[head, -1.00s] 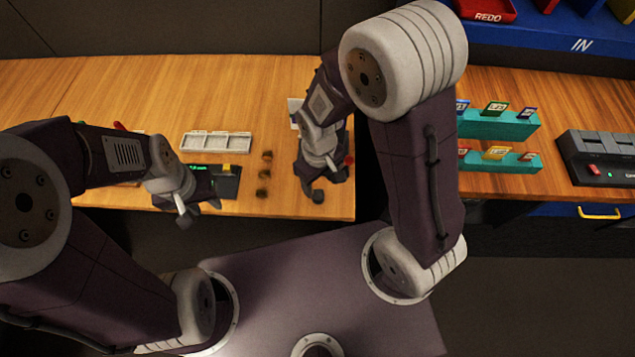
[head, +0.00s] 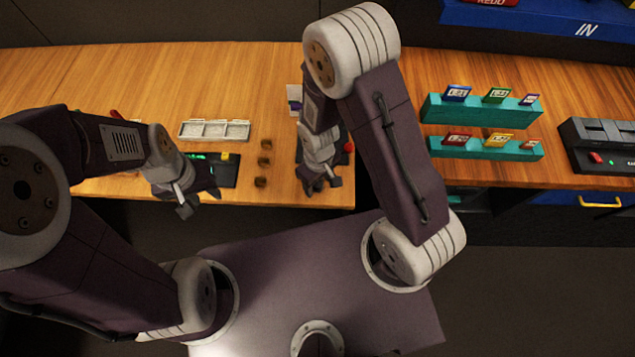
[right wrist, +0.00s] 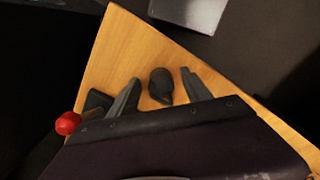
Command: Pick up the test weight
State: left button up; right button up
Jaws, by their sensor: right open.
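The test weight (right wrist: 161,85) appears to be the dark, rounded piece with a narrower end on the wooden table in the right wrist view. My right gripper (right wrist: 160,92) is open, one finger on each side of the weight, with visible gaps between. In the head view my right gripper (head: 320,187) points down near the table's front right corner; I cannot make out the weight there. My left gripper (head: 199,201) hangs at the front edge, by the dark scale; its jaws are unclear.
A dark device with a green display (head: 222,170) and a white sectioned tray (head: 214,130) lie to the left. Teal racks (head: 485,148) stand on the right-hand table.

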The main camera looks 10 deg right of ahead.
jog(key=shift+s+r, duration=0.1)
jog(key=shift+s, duration=0.05)
grip_shut()
jog(key=shift+r, duration=0.3)
notch_tip(320, 180, up, 4)
jog(key=shift+d+f, duration=0.1)
jog(key=s+d+r+b, duration=0.6)
jog(key=s+b, duration=0.2)
jog(key=s, duration=0.1)
jog(key=shift+s+d+r+b, duration=0.2)
jog(key=shift+d+r+b, duration=0.05)
jog(key=shift+r+b, duration=0.1)
